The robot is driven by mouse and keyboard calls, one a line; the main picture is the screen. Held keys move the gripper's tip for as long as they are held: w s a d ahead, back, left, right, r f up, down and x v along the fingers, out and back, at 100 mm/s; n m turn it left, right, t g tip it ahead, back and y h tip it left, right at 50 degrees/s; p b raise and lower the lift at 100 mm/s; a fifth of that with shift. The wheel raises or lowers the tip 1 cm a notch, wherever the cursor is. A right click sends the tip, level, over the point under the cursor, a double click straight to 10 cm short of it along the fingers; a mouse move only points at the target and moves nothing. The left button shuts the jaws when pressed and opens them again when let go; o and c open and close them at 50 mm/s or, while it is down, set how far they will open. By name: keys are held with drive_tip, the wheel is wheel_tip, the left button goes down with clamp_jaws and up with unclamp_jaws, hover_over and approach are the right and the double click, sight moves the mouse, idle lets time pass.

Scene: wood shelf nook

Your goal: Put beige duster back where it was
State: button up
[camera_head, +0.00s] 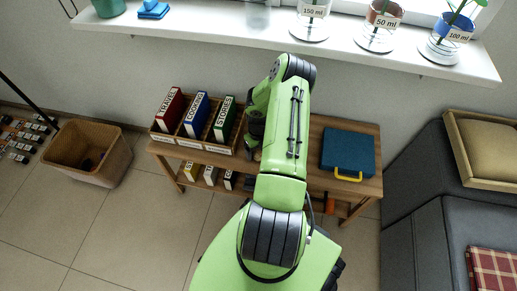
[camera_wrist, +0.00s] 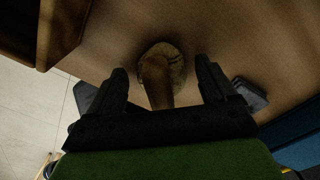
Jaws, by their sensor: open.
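In the wrist view a beige, rounded duster head with a brown handle (camera_wrist: 158,88) shows between my fingers, over the wooden tabletop (camera_wrist: 125,28). I take it for the beige duster; the picture is dark. My gripper (camera_wrist: 161,67) is open, with one finger on each side of the handle. I cannot tell whether either finger touches it. In the head view my gripper (camera_head: 254,138) is low over the wooden shelf unit (camera_head: 313,148), between the book holder and the blue case. The duster is not clearly visible there, being behind my arm.
A wooden holder with labelled books (camera_head: 193,143) stands left of my gripper. A blue case (camera_head: 347,151) with a yellow handle lies to the right. A wicker basket (camera_head: 88,170) stands on the floor. A white windowsill (camera_head: 215,27) with pots runs above. A grey sofa (camera_head: 420,215) is at right.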

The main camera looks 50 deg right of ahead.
wheel_tip(320, 180, up, 12)
drive_tip(key=p, duration=0.4)
drive_tip(key=shift+r, duration=0.15)
drive_tip(key=w+a+r+n+h, duration=0.1)
drive_tip(key=w+a+r+n, duration=0.1)
drive_tip(key=a+r+n, duration=0.35)
drive_tip(key=w+a+r+n+t+h, duration=0.1)
drive_tip(key=w+a+r+n, duration=0.15)
drive_tip(key=r+n, duration=0.55)
drive_tip(key=w+a+r+n, duration=0.1)
drive_tip(key=a+r+n, duration=0.3)
drive_tip(key=r, duration=0.5)
drive_tip(key=s+a+r+n+t+y, duration=0.1)
drive_tip(key=s+a+r+n+t, duration=0.1)
drive_tip(key=s+a+r+n, duration=0.4)
drive_tip(key=s+a+r+n+t+y, duration=0.1)
drive_tip(key=s+a+r+n, duration=0.5)
drive_tip(key=a+n, duration=0.6)
drive_tip(key=s+n+t, duration=0.1)
drive_tip(key=s+n, duration=0.1)
drive_tip(key=n, duration=0.3)
drive_tip(key=shift+s+a+r+t, duration=0.15)
drive_tip(key=shift+s+a+t, duration=0.15)
drive_tip(key=shift+a, duration=0.1)
